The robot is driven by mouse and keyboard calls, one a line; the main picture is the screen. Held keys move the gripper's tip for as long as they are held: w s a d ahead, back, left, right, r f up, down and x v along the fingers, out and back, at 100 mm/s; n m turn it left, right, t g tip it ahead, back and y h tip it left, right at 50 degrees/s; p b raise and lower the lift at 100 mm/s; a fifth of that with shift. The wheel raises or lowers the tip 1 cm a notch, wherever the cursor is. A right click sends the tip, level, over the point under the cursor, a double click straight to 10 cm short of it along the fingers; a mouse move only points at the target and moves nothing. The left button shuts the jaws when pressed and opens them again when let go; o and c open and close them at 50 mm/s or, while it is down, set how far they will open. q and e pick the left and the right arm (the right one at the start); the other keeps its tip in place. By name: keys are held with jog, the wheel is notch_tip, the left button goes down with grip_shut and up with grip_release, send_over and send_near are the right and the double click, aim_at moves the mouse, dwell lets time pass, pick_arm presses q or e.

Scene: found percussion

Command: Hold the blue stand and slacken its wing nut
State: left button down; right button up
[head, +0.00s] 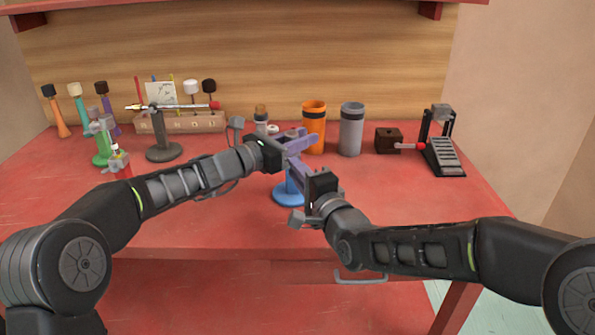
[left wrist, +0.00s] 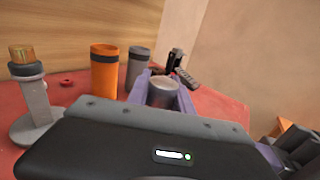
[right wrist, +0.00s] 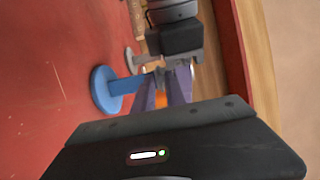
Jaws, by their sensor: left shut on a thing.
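The blue stand (head: 290,192) stands on the red table, its round base and short blue stem showing below my grippers. The right wrist view shows it side-on (right wrist: 105,90). My left gripper (head: 297,138) is shut on its upper part; in the left wrist view a grey cylinder (left wrist: 163,92) sits between the purple fingers. My right gripper (head: 298,170) is lower and nearer, its purple fingers pointing at the stand with a gap between them. A small orange piece (right wrist: 161,98), seemingly the wing nut, shows in that gap; whether the fingers touch it I cannot tell.
An orange cup (head: 314,130) and a grey cup (head: 351,132) stand close behind. A wooden block (head: 388,140) and a black pedal (head: 444,155) are at the right. A grey stand with a rod (head: 164,150), a green stand (head: 103,150) and several mallets are at the left. The front table is clear.

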jog(key=shift+c, duration=0.6)
grip_shut()
jog(key=shift+r+n+g, duration=0.1)
jog(key=shift+n+g, duration=0.2)
jog(key=shift+n, duration=0.4)
jog(key=shift+o, duration=0.6)
grip_release()
